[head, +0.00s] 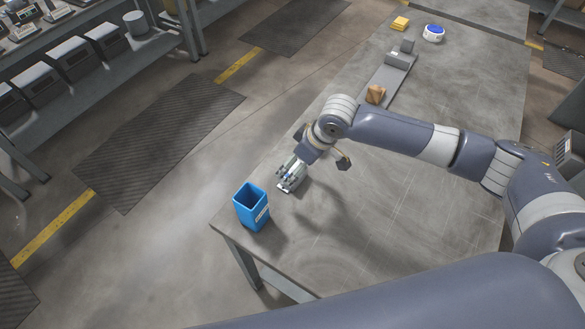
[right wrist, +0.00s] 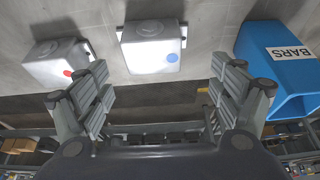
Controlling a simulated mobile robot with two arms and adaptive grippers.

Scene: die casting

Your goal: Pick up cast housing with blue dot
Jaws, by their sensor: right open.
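The cast housing with the blue dot (right wrist: 152,46) is a pale grey box on the table, in the upper middle of the right wrist view. A similar housing with a red dot (right wrist: 58,62) sits to its left, near one fingertip. My right gripper (right wrist: 158,78) is open and empty, its fingers spread either side of the blue-dot housing's line, apart from it. In the head view my right gripper (head: 291,172) is low over the table's left side and largely hides the housings. My left gripper is not in view.
A blue bin labelled BARS (right wrist: 285,65) stands right of the blue-dot housing; the head view shows it at the table corner (head: 251,206). Farther along the table are a brown block (head: 375,94), a grey fixture (head: 399,60), a yellow piece (head: 400,23) and a blue-white round item (head: 434,33).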

